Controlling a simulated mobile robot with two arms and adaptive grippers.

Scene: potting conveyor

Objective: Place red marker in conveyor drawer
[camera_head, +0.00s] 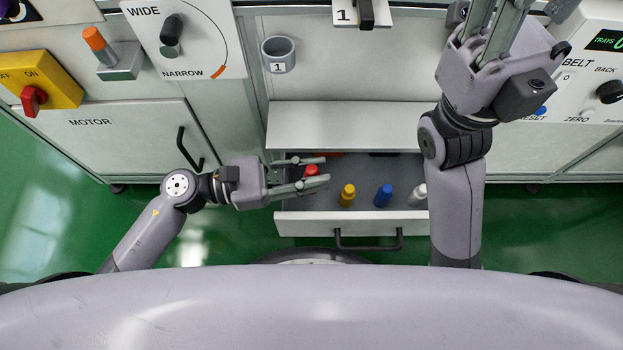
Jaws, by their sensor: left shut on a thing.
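The red marker (311,170) is between the fingers of my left gripper (322,169), over the left part of the open drawer. The gripper is shut on it. I cannot tell whether the marker touches the drawer floor. The drawer (300,226) is pulled out below a pale ledge. A yellow marker (347,195), a blue marker (384,195) and a white marker (418,195) stand in a row inside it. My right gripper (499,30) is at the upper right, away from the drawer. Its fingertips are cut off by the top edge.
The drawer's handle (369,246) faces my body. A grey cup (279,55) marked 1 is on the panel above the ledge (342,126). A motor cabinet with a black handle (186,148) and a yellow switch box (48,80) are left. A belt panel (597,63) is right.

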